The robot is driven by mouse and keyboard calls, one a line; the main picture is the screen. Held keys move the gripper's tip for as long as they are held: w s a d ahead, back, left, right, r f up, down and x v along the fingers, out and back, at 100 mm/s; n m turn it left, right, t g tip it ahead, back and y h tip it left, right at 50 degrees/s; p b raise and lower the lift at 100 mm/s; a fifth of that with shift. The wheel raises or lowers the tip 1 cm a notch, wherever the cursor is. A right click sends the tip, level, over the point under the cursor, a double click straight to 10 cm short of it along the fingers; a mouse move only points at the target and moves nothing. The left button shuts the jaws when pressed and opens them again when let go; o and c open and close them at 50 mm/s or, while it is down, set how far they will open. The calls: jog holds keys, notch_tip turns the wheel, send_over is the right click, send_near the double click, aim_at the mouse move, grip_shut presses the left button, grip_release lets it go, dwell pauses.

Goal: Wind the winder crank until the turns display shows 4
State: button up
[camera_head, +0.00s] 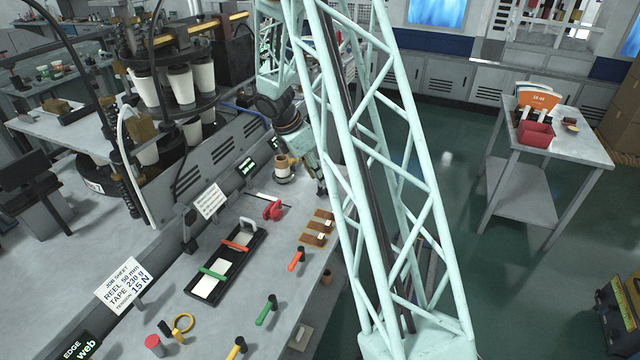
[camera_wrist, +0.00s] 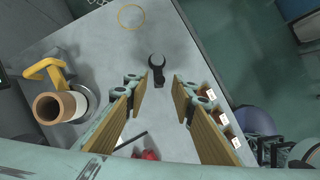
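In the head view, a brown and white reel (camera_head: 282,168) stands on the bench beside my arm. The wrist view shows it as a tan hollow core (camera_wrist: 52,108) at the left, with a yellow bent handle (camera_wrist: 45,69) beside it that looks like the crank. My gripper (camera_wrist: 157,88) is open and empty above the bench, to the right of the reel and handle and apart from both. A small black upright piece (camera_wrist: 157,62) shows between and beyond the fingers. Two dark displays with green characters, one upper (camera_head: 278,142) and one lower (camera_head: 246,166), stand behind; I cannot read a turns count.
A red object (camera_head: 273,210), wooden blocks (camera_head: 317,228), a black tray (camera_head: 228,266) and coloured-handled tools lie along the bench (camera_head: 175,295). A thin yellow ring (camera_wrist: 131,17) lies at the far edge in the wrist view. My lattice column hides part of the head view.

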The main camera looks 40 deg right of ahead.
jog(key=shift+x, duration=1.9)
jog(key=shift+c, duration=0.9)
grip_shut()
